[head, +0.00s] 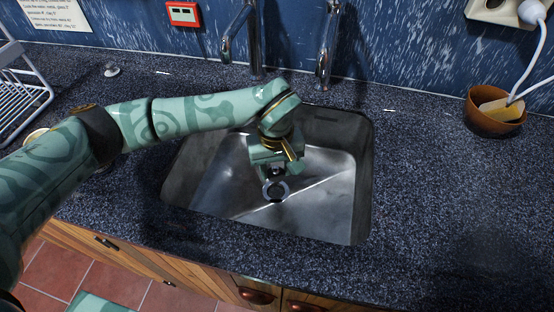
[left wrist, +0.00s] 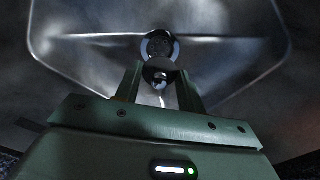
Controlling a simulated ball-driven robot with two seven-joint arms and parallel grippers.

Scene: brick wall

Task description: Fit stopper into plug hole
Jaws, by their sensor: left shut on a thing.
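The steel sink (head: 325,190) is set into the dark worktop. The plug hole's pale ring (head: 267,194) shows in its basin just below my left gripper (head: 277,172). My left gripper comes down into the sink with its jaws shut on the small dark stopper with shiny highlights. In the left wrist view the stopper (left wrist: 160,74) sits between the two fingers of my left gripper (left wrist: 161,88). The round plug hole (left wrist: 158,44) shows just beyond it, partly covered by the stopper. I cannot tell whether they touch. My right gripper is not in view.
Two metal taps (head: 327,50) stand behind the sink. A brown bowl (head: 494,112) with a sponge is at the right. A white rack (head: 20,90) stands at the left, and a small metal piece (head: 111,69) lies on the worktop.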

